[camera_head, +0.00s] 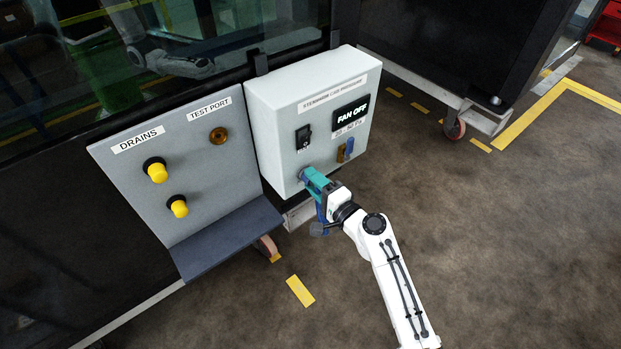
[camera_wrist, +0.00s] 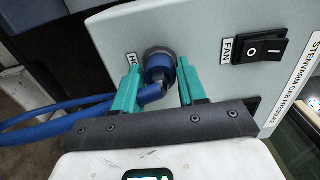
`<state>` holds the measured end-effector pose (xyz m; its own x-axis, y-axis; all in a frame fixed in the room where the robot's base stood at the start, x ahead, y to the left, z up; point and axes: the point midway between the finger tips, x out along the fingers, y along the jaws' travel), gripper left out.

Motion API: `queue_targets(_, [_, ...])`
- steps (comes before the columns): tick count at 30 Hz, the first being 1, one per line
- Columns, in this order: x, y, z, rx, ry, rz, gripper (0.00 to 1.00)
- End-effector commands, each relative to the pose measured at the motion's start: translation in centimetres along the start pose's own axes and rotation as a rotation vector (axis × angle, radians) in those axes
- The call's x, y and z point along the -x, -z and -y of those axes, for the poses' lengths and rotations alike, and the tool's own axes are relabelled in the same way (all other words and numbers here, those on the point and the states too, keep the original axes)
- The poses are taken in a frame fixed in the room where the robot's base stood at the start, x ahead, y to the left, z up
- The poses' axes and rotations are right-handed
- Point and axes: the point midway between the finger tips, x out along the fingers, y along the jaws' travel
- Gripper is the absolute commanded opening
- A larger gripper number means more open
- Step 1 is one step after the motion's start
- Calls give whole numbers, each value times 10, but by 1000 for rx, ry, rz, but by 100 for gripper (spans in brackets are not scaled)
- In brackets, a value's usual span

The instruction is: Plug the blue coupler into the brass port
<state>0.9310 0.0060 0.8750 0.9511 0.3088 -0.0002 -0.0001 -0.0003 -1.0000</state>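The blue coupler (camera_wrist: 160,68) sits at a dark round fitting on the lower face of the light grey box, with its blue hose (camera_wrist: 60,118) running left. In the head view my gripper (camera_head: 312,181) is at the box's lower left corner. In the wrist view its teal fingers (camera_wrist: 158,82) stand on either side of the coupler; whether both touch it is unclear. A brass port (camera_head: 218,135) labelled TEST PORT is on the grey panel to the left.
The panel (camera_head: 188,170) carries two yellow drain knobs (camera_head: 157,170) and has a dark shelf (camera_head: 226,238) below. Open floor lies to the right.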

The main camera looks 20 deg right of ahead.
Motion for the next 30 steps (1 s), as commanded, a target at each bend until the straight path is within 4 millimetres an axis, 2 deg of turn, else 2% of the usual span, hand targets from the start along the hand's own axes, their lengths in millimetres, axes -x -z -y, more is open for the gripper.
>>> queue_targets(2, [0, 0, 0, 0, 0, 0, 33])
queue_targets(12, [0, 0, 0, 0, 0, 0, 1])
queue_targets(20, [1, 0, 0, 0, 1, 0, 0])
queue_targets(30, [13, 0, 0, -1, 0, 0, 0])
